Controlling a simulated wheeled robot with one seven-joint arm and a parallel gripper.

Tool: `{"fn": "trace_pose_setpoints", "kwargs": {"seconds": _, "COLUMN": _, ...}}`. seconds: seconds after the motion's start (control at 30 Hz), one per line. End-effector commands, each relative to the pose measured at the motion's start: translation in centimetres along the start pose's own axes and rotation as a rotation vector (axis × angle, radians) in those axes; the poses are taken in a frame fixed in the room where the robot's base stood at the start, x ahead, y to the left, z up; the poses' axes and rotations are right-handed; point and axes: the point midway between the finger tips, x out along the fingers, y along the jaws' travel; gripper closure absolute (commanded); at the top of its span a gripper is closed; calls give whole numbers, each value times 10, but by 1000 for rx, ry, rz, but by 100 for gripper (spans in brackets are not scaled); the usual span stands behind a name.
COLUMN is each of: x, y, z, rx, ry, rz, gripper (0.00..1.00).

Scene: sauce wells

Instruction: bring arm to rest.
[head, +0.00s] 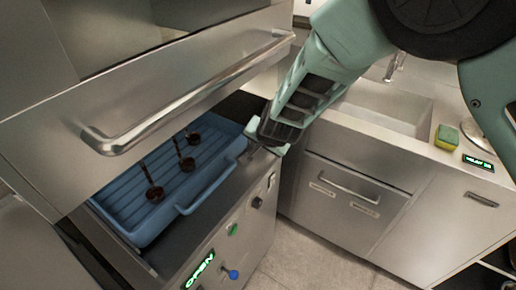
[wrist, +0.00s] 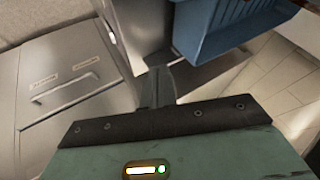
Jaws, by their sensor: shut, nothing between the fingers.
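My gripper (head: 272,140) is shut and empty in the head view, just right of the blue tray (head: 215,190) and above the end of the metal counter. In the wrist view its closed fingers (wrist: 160,75) point away from the camera. The blue tray also shows in the wrist view (wrist: 225,28), at the upper right and apart from the fingers. My pale green arm comes down from the top right of the head view.
Several dark ladle-like utensils (head: 186,163) stand in the tray. A steel hood with a bar handle (head: 190,95) hangs above it. A green "OPEN" sign (head: 200,270) is on the machine's front. A sink (head: 385,108) and a sponge (head: 447,136) are at right.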

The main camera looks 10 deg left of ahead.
Motion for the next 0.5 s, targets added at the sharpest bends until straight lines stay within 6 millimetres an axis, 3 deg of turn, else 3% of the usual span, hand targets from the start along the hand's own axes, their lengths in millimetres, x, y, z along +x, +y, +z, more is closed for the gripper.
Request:
{"fn": "trace_pose_setpoints", "kwargs": {"seconds": 0.2, "x": -27, "y": 0, "z": 0, "rx": 0, "ry": 0, "rz": -1, "gripper": 100}}
{"fn": "trace_pose_setpoints", "kwargs": {"seconds": 0.5, "x": -42, "y": 2, "z": 1, "rx": -9, "ry": -24, "rz": -1, "gripper": 100}}
